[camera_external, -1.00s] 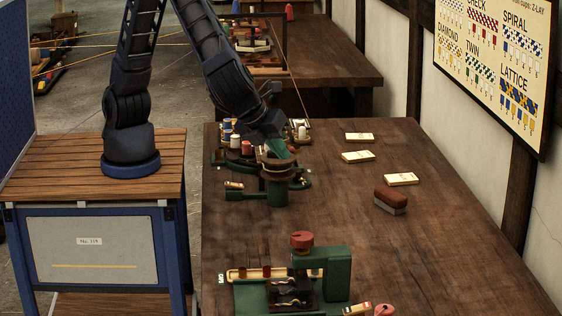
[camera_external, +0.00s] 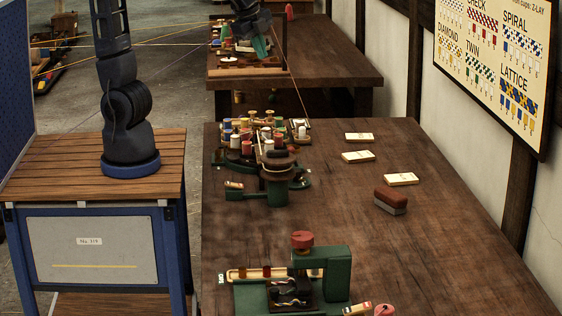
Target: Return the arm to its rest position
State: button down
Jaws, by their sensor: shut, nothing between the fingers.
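My arm stands on a blue round base on the slatted wooden top of a cart (camera_external: 165,180). Its upper part leaves the top of the picture, and its end comes back into view at the top middle. My gripper (camera_external: 262,48), with green fingers, is shut and empty. In the picture it overlaps the far bench, well above and clear of the near bench. Its height over the far bench is hard to judge.
The near bench (camera_external: 400,250) holds a green winding device (camera_external: 275,178), several coloured spools (camera_external: 240,135), a green press (camera_external: 335,275), pale cards (camera_external: 358,157) and a red-brown brush (camera_external: 390,199). Yellow cords (camera_external: 120,45) stretch at upper left. The near bench's right side is mostly clear.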

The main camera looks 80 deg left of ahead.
jog(key=s+a+f+n+t+h, duration=0.1)
jog(key=s+a+n+h, duration=0.1)
jog(key=s+a+n, duration=0.9)
jog(key=s+a, duration=0.4)
jog(key=s, duration=0.1)
jog(key=shift+s+a+f, duration=0.2)
jog(key=shift+s+f, duration=0.15)
jog(key=shift+s, duration=0.05)
dwell(0.5)
